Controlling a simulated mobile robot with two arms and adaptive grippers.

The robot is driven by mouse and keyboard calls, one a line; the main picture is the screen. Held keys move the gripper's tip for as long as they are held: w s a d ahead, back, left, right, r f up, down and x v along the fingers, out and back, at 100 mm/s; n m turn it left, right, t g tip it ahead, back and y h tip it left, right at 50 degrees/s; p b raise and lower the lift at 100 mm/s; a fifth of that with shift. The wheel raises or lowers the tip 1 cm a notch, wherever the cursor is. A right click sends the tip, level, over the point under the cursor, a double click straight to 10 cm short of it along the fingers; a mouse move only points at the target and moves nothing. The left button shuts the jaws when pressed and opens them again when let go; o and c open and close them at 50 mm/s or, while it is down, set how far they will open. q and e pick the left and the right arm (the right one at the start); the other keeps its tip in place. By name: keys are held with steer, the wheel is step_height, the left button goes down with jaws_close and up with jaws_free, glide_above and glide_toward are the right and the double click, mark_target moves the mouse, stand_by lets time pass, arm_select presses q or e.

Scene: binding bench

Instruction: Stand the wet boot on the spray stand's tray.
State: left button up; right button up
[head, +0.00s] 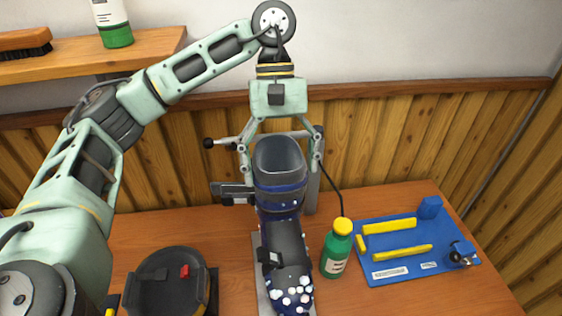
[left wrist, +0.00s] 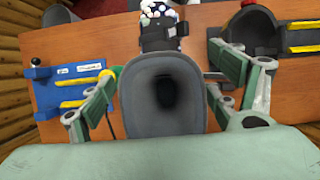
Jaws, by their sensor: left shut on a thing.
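The boot (head: 278,205) is upright in the middle of the head view, grey and dark blue with straps and white blobs on its toe. My left gripper (head: 279,165) is shut on its upper cuff from above, one finger on each side. The left wrist view looks down into the boot's open top (left wrist: 165,95) between the fingers (left wrist: 160,105). The spray stand (head: 311,190) has a grey post behind the boot. A grey plate (head: 262,285), apparently its tray, shows under the boot. I cannot tell whether the sole touches it. My right gripper is out of view.
A green bottle (head: 336,250) with a yellow cap stands close right of the boot. A blue board (head: 405,262) with yellow bars lies further right. A black binding-like piece (head: 165,285) lies front left. A shelf (head: 80,58) holds a brush (head: 25,43) and another bottle (head: 112,22).

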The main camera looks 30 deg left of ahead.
mark_target(281, 213)
arm_select(q)
step_height(281, 213, down, 2)
steer(key=shift+f+b, duration=0.15)
steer(key=shift+b, duration=0.4)
steer(key=shift+f+b, duration=0.6)
steer(key=shift+f, duration=0.8)
steer(key=shift+f+b, duration=1.1)
steer(key=shift+f, duration=1.3)
step_height(281, 213, down, 3)
steer(key=b, duration=0.3)
steer(key=shift+r, duration=0.1)
steer(key=shift+f+b, duration=0.2)
steer(key=shift+b, duration=0.15)
steer(key=shift+f+b, duration=0.4)
steer(key=shift+b, duration=0.05)
steer(key=o, duration=2)
steer(key=shift+o, duration=0.2)
